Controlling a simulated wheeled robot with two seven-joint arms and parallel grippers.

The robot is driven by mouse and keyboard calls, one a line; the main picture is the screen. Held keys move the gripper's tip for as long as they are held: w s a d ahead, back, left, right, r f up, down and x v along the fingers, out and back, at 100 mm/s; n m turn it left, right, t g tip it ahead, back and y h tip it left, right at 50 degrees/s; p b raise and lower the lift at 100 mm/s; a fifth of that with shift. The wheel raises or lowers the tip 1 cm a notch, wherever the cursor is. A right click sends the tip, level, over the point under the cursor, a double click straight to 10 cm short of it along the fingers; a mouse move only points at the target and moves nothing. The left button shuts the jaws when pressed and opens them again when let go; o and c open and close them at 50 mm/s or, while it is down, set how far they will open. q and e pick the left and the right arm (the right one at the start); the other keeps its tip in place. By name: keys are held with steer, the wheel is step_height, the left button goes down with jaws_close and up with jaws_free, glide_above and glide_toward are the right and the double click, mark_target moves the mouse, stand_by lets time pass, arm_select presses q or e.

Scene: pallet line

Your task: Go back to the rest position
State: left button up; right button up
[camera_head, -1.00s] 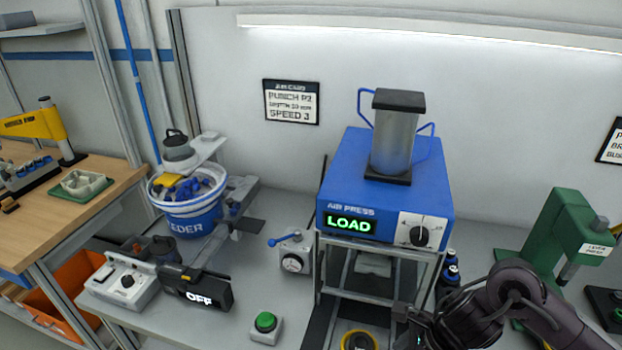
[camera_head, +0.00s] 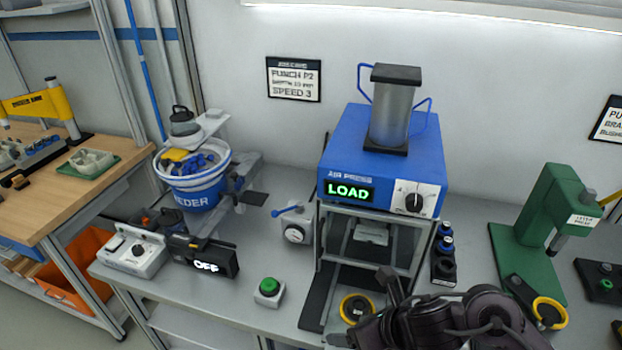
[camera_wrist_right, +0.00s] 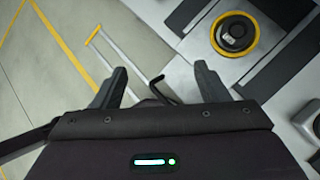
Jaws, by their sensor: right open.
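My right arm comes in at the bottom right of the head view, low in front of the air press (camera_head: 385,160). In the right wrist view my right gripper (camera_wrist_right: 160,85) has its two dark fingers spread apart with nothing between them. Beyond the fingers show grey floor with yellow lines and the bench edge. A yellow-ringed round fixture (camera_wrist_right: 235,35) lies on the bench to the right of the fingers; it also shows in the head view (camera_head: 357,308). My left gripper is not in view.
The press display (camera_head: 349,191) reads LOAD. A green button (camera_head: 269,287), a dial box with a blue lever (camera_head: 297,232) and a blue-white feeder bucket (camera_head: 192,185) stand to the left. The feeder's display (camera_head: 207,265) reads OFF. A green lever press (camera_head: 550,225) stands at right.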

steer(key=s+d+f+n+g+h, duration=0.1)
steer(key=s+d+n+h, duration=0.35)
steer(key=n, duration=1.15)
steer(key=s+d+f+n+g+h, duration=0.1)
steer(key=s+d+n, duration=0.55)
steer(key=n, duration=0.95)
step_height(320, 180, down, 32)
steer(key=r+b, duration=0.1)
steer(key=b, duration=0.3)
steer(key=s+d+f+g+b, duration=0.1)
steer(key=s+d+f+b, duration=0.1)
steer(key=s+f, duration=0.8)
steer(key=s+d+f+g+b, duration=0.1)
steer(key=s+f, duration=0.9)
steer(key=f, duration=0.4)
steer(key=shift+s+d+f+n+b, duration=0.15)
steer(key=shift+d+f+n+b, duration=0.05)
steer(key=shift+d+n+b, duration=0.15)
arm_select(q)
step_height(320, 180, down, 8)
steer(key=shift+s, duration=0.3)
arm_select(e)
steer(key=shift+s+h, duration=0.2)
steer(key=shift+h, duration=0.05)
steer(key=shift+c, duration=0.3)
